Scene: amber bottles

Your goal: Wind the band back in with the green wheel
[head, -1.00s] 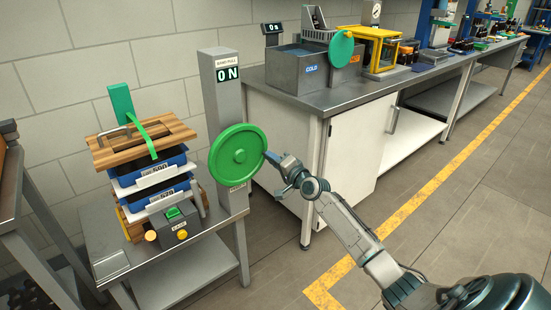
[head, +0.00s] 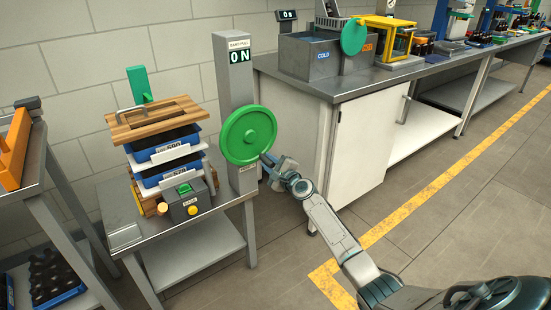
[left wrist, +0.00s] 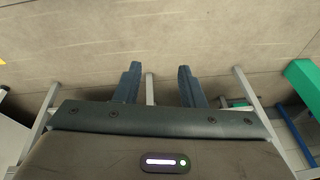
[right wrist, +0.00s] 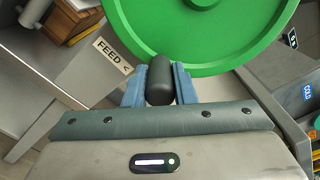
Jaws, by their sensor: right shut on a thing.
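The green wheel (head: 247,134) is mounted on the grey post (head: 232,70), whose display reads 0 N. My right gripper (head: 267,160) is at the wheel's lower right rim. In the right wrist view, the gripper (right wrist: 160,85) is shut on the wheel's black handle (right wrist: 160,78), with the green wheel (right wrist: 205,30) just beyond. A short piece of green band (head: 147,98) shows between the green upright (head: 138,82) and the wooden board (head: 155,122) on the stack. My left gripper (left wrist: 155,85) is open and empty in the left wrist view.
The board lies on stacked blue crates (head: 165,143) on a metal table (head: 125,232). A grey box with a green switch and yellow knob (head: 186,203) stands in front. A bench (head: 325,85) is to the right. A FEED label (right wrist: 113,55) sits beside the wheel.

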